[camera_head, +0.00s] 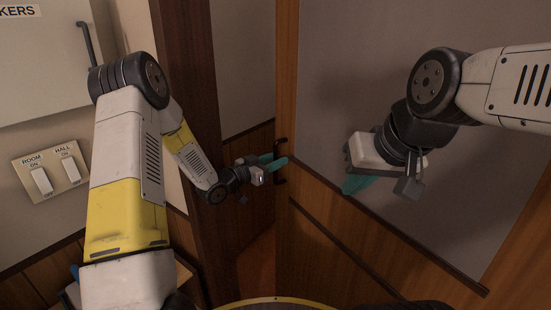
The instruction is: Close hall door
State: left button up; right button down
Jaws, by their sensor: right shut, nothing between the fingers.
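The hall door (390,110) fills the right half, with a grey upper panel and brown wood below. It stands open, with a gap between its near edge (287,80) and the dark door post (188,120). A dark handle (278,148) sits on the door edge side. My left gripper (272,164), with teal fingers, reaches through the gap and is at the handle. Whether its fingers are closed around the handle is too small to tell. My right gripper (355,185) is shut and empty in front of the grey panel, apart from the handle.
A switch plate (50,168) marked ROOM and HALL and a pale cabinet (45,60) are on the left wall. Beyond the gap I see a wall with wood panelling (250,150) and brown floor (258,262). My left arm passes close to the door post.

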pick_arm(q)
grip_shut()
dwell(1.4)
